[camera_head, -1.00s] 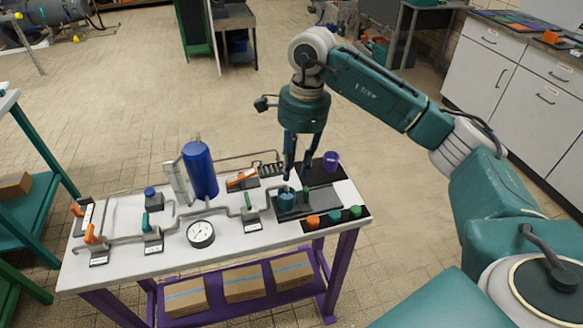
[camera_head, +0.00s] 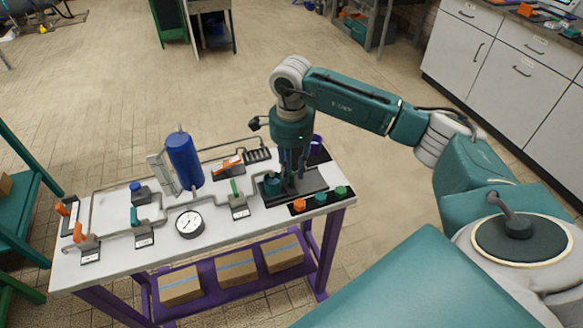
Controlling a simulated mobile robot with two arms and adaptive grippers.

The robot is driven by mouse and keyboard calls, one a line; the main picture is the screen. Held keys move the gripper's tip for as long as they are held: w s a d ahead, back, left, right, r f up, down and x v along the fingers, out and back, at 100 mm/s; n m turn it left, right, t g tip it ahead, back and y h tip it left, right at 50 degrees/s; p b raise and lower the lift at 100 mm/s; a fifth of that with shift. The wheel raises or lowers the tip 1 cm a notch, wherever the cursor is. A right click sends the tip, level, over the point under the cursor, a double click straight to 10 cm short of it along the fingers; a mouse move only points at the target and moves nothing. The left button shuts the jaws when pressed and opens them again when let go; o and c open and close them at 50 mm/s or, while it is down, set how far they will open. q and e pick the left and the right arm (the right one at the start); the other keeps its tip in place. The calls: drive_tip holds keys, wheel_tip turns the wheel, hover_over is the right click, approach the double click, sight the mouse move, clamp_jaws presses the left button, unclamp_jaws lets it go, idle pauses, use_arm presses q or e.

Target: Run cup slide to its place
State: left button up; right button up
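A dark slide plate (camera_head: 309,183) lies on the right part of the white table. A small teal cup-like piece (camera_head: 272,182) sits at the plate's left end. My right gripper (camera_head: 291,176) points down over the plate, its fingertips just right of the teal piece. The fingers are dark and overlap the plate, so I cannot tell whether they grip anything. A purple cup (camera_head: 317,142) stands behind the gripper at the table's back right, partly hidden by it. My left gripper is not in view.
Orange, teal and green knobs (camera_head: 320,198) line the table's front right edge. A green-handled valve (camera_head: 237,196), a gauge (camera_head: 190,223) and a blue tank (camera_head: 185,160) stand to the left. Boxes (camera_head: 237,267) lie on the purple lower shelf.

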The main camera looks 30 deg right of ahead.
clamp_jaws()
drive_tip(key=d, duration=0.3)
drive_tip(key=s+d+b, duration=0.1)
drive_tip(key=d, duration=0.1)
drive_tip(key=s+d+b, duration=0.1)
drive_tip(key=d, duration=0.2)
drive_tip(key=shift+d+f, duration=0.15)
drive_tip(key=shift+d, duration=0.15)
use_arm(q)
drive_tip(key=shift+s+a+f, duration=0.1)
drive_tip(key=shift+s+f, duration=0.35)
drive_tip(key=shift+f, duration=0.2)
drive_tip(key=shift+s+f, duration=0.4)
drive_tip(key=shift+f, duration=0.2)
use_arm(e)
unclamp_jaws()
drive_tip(key=shift+s, duration=0.1)
drive_tip(key=shift+d, duration=0.1)
drive_tip(key=shift+r, duration=0.25)
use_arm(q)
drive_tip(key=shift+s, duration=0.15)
use_arm(e)
wheel_tip(320, 180, up, 12)
